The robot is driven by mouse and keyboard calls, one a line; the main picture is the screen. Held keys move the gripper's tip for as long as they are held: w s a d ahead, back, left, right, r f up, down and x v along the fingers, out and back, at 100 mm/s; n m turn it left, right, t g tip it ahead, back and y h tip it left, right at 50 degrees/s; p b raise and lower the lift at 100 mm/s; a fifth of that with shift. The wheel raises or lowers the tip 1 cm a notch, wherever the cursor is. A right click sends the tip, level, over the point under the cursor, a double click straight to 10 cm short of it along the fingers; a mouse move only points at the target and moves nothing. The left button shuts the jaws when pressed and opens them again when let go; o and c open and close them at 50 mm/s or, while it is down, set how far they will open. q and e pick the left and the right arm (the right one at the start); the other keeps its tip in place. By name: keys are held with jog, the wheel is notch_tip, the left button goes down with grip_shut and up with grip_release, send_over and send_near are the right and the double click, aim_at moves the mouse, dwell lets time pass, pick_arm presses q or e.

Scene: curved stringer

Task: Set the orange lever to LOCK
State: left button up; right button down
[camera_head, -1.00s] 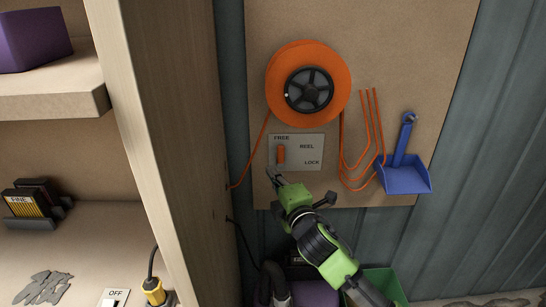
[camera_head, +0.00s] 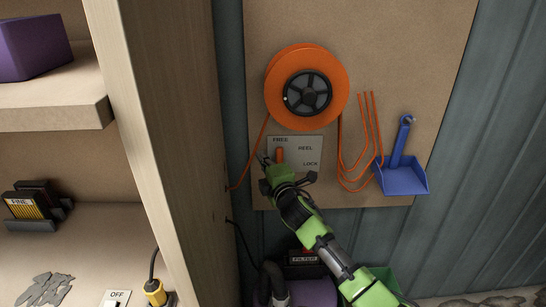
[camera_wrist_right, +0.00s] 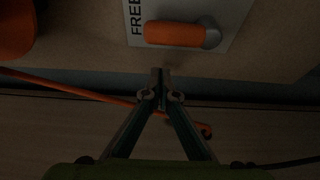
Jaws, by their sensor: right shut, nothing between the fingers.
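The orange lever (camera_head: 280,155) sits on a grey plate (camera_head: 305,142) marked FREE, REEL and LOCK, on the brown board. Its handle stands upright, with its upper end toward FREE. My left gripper is not in view.
An orange reel (camera_head: 334,82) hangs above the plate, and its orange cord runs down both sides. A blue dustpan (camera_head: 402,176) hangs to the right. A wooden shelf side (camera_head: 165,130) stands close on the left of my right gripper.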

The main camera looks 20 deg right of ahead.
aim_at(279, 157)
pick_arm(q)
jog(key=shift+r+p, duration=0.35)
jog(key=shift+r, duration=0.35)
pick_arm(e)
jog(key=d, duration=0.1)
jog(key=s+d, duration=0.1)
jog(key=d, duration=0.1)
jog(key=shift+d, duration=0.15)
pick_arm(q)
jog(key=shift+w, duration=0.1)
